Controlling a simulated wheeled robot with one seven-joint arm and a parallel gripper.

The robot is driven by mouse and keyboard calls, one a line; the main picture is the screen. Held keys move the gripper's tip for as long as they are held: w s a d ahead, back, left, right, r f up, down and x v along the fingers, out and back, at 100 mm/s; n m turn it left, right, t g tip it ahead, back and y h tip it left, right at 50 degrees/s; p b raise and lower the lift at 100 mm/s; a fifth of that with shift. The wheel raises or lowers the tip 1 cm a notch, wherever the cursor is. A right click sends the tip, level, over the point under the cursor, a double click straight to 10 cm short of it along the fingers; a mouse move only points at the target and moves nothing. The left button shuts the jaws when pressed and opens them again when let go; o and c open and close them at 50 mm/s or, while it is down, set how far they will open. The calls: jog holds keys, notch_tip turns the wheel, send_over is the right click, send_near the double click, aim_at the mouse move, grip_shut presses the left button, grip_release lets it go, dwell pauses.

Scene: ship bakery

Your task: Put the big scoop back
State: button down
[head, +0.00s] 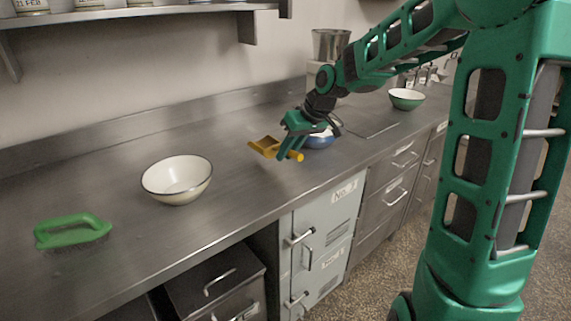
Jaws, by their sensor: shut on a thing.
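The yellow scoop (265,148) is in my gripper (287,151) in the head view. My gripper is shut on the scoop near its handle (297,156), which points right, while the scoop's pan points left. The scoop appears a little above the steel counter, but the exact gap is hard to tell. A blue bowl (320,142) with pale contents stands just behind and right of my gripper, partly hidden by it. No scoop holder is clearly recognisable.
A cream bowl (177,180) and a green brush (73,231) stand on the counter (120,215) to the left. A green bowl (406,99) and a machine with a metal hopper (330,45) are further back. Counter between cream bowl and gripper is clear.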

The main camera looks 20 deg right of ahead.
jog(key=shift+f, duration=1.85)
jog(key=shift+f, duration=0.15)
jog(key=c, duration=1.7)
grip_release()
jog(key=shift+o, duration=0.2)
jog(key=v, duration=1.2)
jog(key=s+d+f+m+g+h, duration=0.1)
jog(key=s+d+f+m, duration=0.1)
jog(key=s, duration=0.9)
jog(key=s+d+f+m+g+h, duration=0.1)
jog(key=s+d+f+m+g, duration=0.1)
jog(key=s, duration=0.9)
jog(key=s+d+f+m+g+h, duration=0.1)
jog(key=s+d+f+m, duration=0.3)
jog(key=s, duration=0.7)
jog(key=shift+s+d+f+m+g, duration=0.2)
jog(key=shift+s+d+m+g, duration=0.1)
jog(key=shift+d+m, duration=0.45)
jog(key=shift+d, duration=0.1)
